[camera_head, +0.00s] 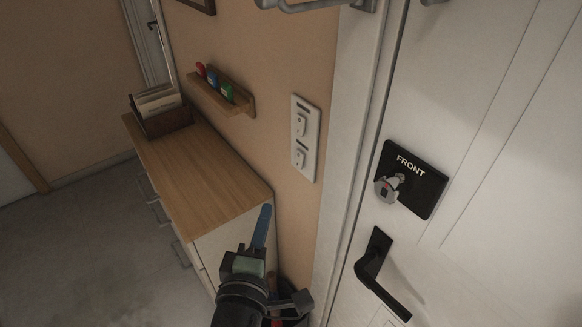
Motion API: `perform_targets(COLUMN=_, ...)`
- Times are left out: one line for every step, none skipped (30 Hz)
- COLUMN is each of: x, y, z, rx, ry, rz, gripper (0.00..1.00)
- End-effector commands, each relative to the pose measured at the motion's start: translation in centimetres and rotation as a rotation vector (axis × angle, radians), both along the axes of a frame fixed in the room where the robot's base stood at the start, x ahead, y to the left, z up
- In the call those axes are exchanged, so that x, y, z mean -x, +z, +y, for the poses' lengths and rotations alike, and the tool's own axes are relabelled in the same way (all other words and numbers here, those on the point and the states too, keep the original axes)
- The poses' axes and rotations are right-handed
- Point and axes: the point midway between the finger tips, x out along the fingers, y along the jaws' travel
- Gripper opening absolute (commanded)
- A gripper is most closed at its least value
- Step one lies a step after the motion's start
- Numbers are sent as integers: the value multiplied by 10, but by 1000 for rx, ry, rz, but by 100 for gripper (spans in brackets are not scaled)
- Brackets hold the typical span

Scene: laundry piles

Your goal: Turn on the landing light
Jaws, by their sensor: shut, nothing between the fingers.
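A white switch plate (305,138) is fixed upright on the orange wall, just left of the door frame. It carries two switches, an upper one (300,124) and a lower one (299,157). Their small labels are too small to read, so I cannot tell which is for the landing. My gripper (264,212) is at the lower middle, pointing up, below and left of the plate and apart from it. Its blue-tipped fingers are together with nothing between them.
A white door with a black FRONT lock plate (412,179) and black handle (379,273) stands at right. A wooden-topped cabinet (205,165) runs along the wall at left, holding a letter box (160,112). A key shelf (220,93) hangs above. Grey floor (80,240) is clear.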

Motion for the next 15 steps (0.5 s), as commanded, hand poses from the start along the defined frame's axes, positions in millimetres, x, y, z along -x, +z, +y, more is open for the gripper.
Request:
perform_targets(x=0, y=0, z=0, rx=-1, ry=0, rz=0, gripper=0)
perform_targets(x=0, y=0, z=0, rx=-1, ry=0, rz=0, gripper=0)
perform_targets(x=0, y=0, z=0, rx=-2, ry=0, rz=-1, gripper=0)
perform_targets(x=0, y=0, z=0, rx=-2, ry=0, rz=-1, gripper=0)
perform_targets(x=-1, y=0, z=0, rx=-2, ry=0, rz=-1, gripper=0)
perform_targets(x=-2, y=0, z=0, rx=-2, ry=0, rz=-1, gripper=0)
perform_targets(x=-3, y=1, z=-1, rx=-2, ry=0, rz=-1, gripper=0)
perform_targets(x=-6, y=1, z=-1, rx=-3, ry=0, rz=-2, gripper=0)
perform_targets(x=-9, y=1, z=-2, rx=-2, ry=-1, rz=-3, gripper=0)
perform_targets(x=-12, y=1, z=-2, rx=-3, ry=-1, rz=-2, gripper=0)
perform_targets(x=-16, y=1, z=-3, rx=-2, ry=-2, rz=-3, gripper=0)
perform_targets(x=-22, y=1, z=-4, rx=-2, ry=-2, rz=-3, gripper=0)
perform_targets(x=-27, y=1, z=-5, rx=-3, ry=-2, rz=-3, gripper=0)
perform_targets(x=-33, y=0, z=-6, rx=-4, ry=-2, rz=-2, gripper=0)
perform_targets(x=-40, y=0, z=-7, rx=-2, ry=-2, rz=-3, gripper=0)
